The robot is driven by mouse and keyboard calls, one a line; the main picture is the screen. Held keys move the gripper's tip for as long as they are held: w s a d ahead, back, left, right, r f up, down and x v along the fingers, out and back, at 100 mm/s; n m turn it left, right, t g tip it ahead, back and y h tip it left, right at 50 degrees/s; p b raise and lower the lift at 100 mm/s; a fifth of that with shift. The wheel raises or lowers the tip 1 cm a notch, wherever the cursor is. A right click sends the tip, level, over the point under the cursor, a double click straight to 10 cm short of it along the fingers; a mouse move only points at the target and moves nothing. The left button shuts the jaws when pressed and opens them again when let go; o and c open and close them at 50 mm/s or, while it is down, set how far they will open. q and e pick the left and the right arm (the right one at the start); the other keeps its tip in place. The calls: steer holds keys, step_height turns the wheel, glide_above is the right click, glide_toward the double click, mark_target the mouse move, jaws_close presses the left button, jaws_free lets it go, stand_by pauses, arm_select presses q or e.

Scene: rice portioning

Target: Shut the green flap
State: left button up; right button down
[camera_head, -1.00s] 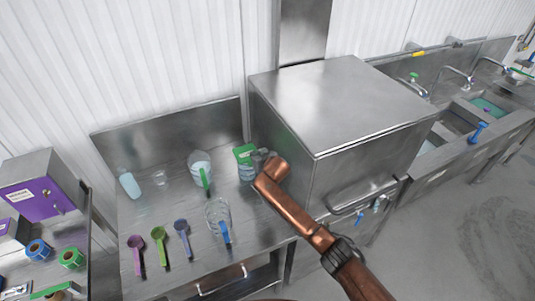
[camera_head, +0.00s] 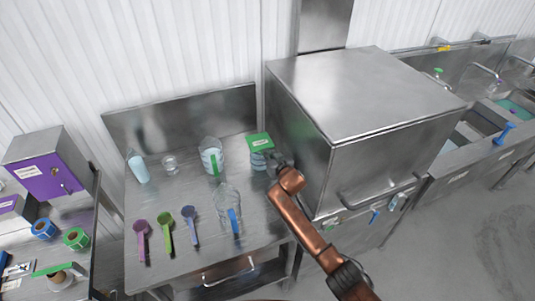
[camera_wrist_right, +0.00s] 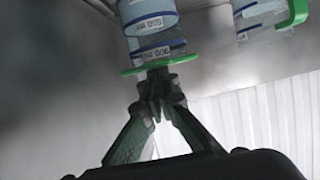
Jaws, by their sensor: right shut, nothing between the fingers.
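The green flap (camera_head: 260,142) is on top of a clear container (camera_head: 258,161) with a blue band, beside the large steel box. It looks about flat over the container's mouth; a small gap cannot be ruled out. In the right wrist view the flap (camera_wrist_right: 135,70) shows nearly edge-on against the labelled container (camera_wrist_right: 150,20). My right gripper (camera_wrist_right: 158,78) is shut and empty, with its fingertips at the flap, touching or very close. In the head view the gripper (camera_head: 274,160) is partly hidden by its own wrist. My left gripper is not in view.
A pitcher with a green handle (camera_head: 211,152) stands left of the container, and a clear pitcher with a blue handle (camera_head: 229,198) stands in front. Several coloured scoops (camera_head: 166,228) lie at the front left. The steel box (camera_head: 360,95) closes off the right side.

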steer(key=shift+d+f, duration=0.1)
steer(key=shift+f, duration=0.3)
steer(key=shift+r+p, duration=1.7)
steer(key=shift+r, duration=0.9)
steer(key=f+v, duration=0.1)
steer(key=v, duration=0.7)
steer(key=shift+s+d+b, duration=0.25)
steer(key=shift+s+b, duration=0.2)
steer(key=shift+s, duration=0.1)
